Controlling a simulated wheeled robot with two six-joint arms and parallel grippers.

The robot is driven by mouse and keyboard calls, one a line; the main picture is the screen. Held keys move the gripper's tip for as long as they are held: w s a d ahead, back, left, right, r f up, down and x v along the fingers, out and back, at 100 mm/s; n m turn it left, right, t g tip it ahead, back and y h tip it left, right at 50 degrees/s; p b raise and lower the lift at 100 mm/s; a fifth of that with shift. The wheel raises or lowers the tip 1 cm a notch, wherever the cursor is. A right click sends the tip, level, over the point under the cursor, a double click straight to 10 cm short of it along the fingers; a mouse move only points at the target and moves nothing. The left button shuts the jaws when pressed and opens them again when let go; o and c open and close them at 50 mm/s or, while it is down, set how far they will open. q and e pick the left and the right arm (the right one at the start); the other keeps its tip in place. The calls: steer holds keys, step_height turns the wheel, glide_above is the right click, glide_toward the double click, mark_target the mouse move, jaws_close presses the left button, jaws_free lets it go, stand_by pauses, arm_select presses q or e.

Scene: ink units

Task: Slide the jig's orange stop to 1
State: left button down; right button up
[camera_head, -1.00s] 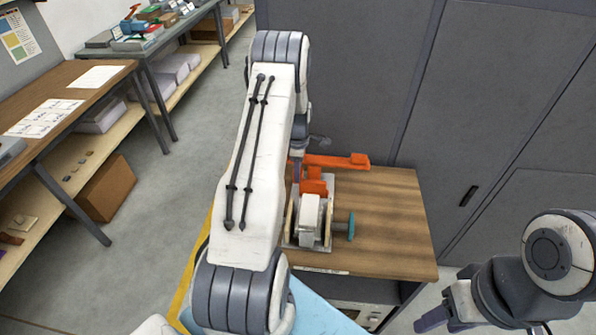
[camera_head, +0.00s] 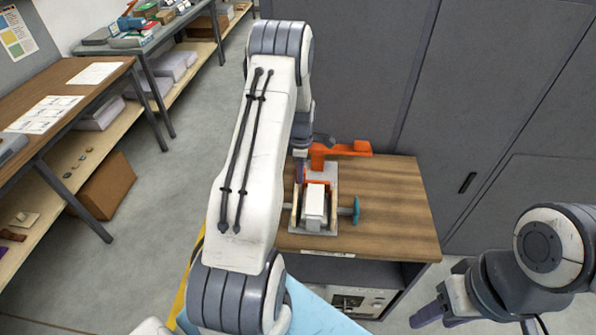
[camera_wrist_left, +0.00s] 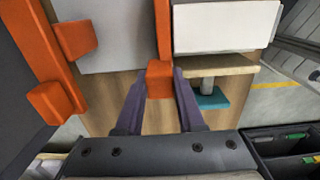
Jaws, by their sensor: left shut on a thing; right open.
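The jig stands on a small wooden-topped cabinet. It has a grey plate (camera_wrist_left: 110,45), a white block (camera_head: 315,203) and a teal knob (camera_head: 356,210) on its right side. The orange stop (camera_wrist_left: 160,79) shows in the left wrist view as a small block at the end of an orange strip beside the white block. My left gripper (camera_wrist_left: 159,97) is shut on this block, a purple finger on each side. In the head view my left arm hides most of that gripper. My right gripper (camera_head: 437,312) is open and empty at the lower right, off the cabinet. No numbers on the jig are readable.
An orange bar with tabs (camera_head: 345,149) stands at the jig's far side, close left of my gripper in the wrist view (camera_wrist_left: 49,60). The wooden top (camera_head: 395,205) is clear right of the jig. Tall grey cabinets (camera_head: 350,70) close off the back.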

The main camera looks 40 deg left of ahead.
arm_select(q)
steer(key=shift+s, duration=0.2)
steer(key=c, duration=0.5)
jaws_free()
steer(key=shift+s+d, duration=0.1)
step_height(320, 180, up, 9)
steer(key=b, duration=0.3)
steer(key=shift+r, duration=0.75)
